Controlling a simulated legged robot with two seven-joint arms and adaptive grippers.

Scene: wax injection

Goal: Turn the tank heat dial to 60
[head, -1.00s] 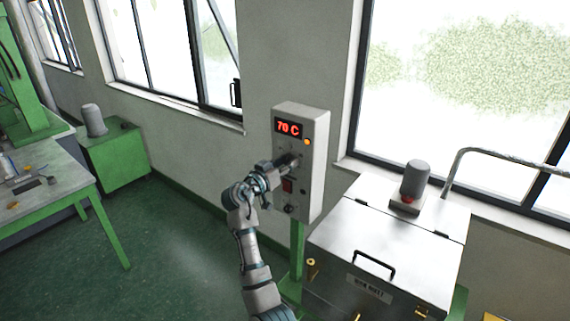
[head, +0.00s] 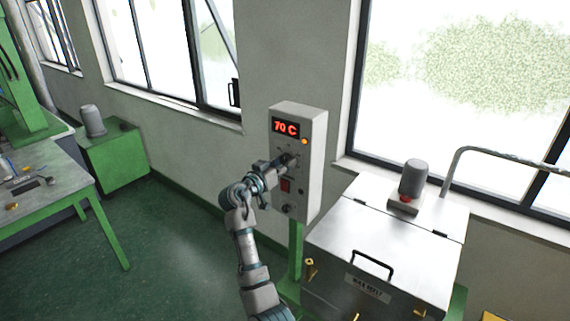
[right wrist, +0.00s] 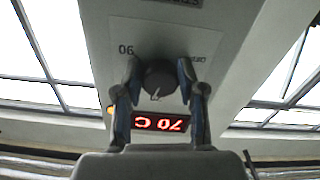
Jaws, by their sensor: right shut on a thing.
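The control box (head: 313,180) stands on a green post beside the metal tank (head: 385,245). Its red display (head: 286,127) reads 70 C. My right gripper (head: 287,161) is at the front of the box, just below the display, and covers most of the dial in the head view. In the right wrist view the dark round dial (right wrist: 161,80) sits between the two fingers of my right gripper (right wrist: 160,78), which are shut on it. A pale pointer mark shows on the dial. The display (right wrist: 160,123) appears upside down there. My left gripper is not in view.
A red switch (head: 286,185) and a dark knob (head: 288,209) sit below the dial on the box. The tank lid carries a grey motor (head: 413,178) and a black handle. A green workbench (head: 45,185) stands at the left. The floor between is clear.

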